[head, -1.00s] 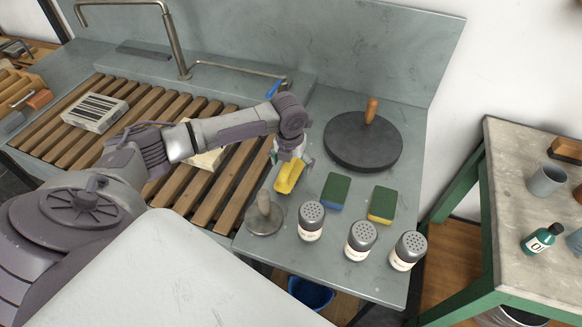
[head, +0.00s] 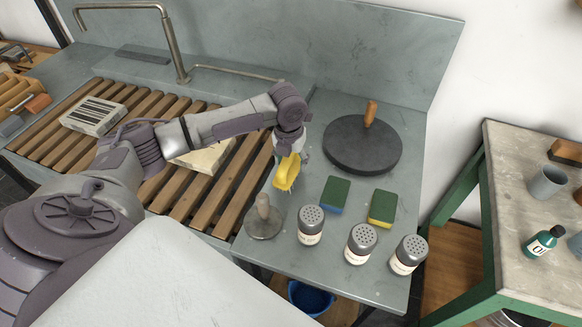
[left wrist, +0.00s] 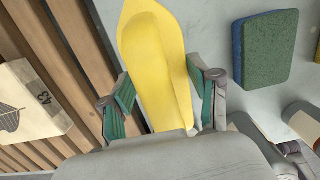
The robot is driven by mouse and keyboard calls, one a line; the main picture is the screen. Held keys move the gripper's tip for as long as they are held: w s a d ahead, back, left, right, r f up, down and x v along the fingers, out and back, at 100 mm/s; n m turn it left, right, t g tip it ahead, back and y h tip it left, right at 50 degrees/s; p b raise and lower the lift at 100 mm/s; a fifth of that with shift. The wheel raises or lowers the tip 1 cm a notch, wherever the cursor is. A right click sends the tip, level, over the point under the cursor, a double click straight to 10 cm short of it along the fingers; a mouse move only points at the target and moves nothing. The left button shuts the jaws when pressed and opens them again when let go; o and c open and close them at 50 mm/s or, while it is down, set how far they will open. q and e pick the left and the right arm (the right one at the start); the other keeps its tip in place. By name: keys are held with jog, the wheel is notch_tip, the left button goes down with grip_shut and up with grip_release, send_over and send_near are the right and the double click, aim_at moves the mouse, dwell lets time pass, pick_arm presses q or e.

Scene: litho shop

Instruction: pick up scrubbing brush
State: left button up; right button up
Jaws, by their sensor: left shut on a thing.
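The scrubbing brush (head: 287,171) is yellow and hangs below my left gripper (head: 289,155) in the head view, tilted, over the strip between the wooden slats and the grey counter. In the left wrist view, the brush (left wrist: 158,65) stands between the green-padded fingers of my left gripper (left wrist: 160,95), which are shut on it. The lower part of the brush is hidden behind the gripper body there. My right gripper is not in view.
Two green sponges (head: 335,194) (head: 382,207), several shakers (head: 361,243), a handled disc (head: 263,222) and a big dark round plate (head: 362,145) stand on the counter nearby. Wooden slats (head: 228,190) hold pale blocks (head: 94,115). A side table (head: 520,200) stands at the right.

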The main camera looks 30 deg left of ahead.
pick_arm(q)
jog(key=w+d+r+b, duration=0.2)
jog(key=w+d+r, duration=0.5)
jog(key=d+r, duration=0.1)
jog(key=shift+w+d+b, duration=0.35)
jog(key=shift+w, duration=0.05)
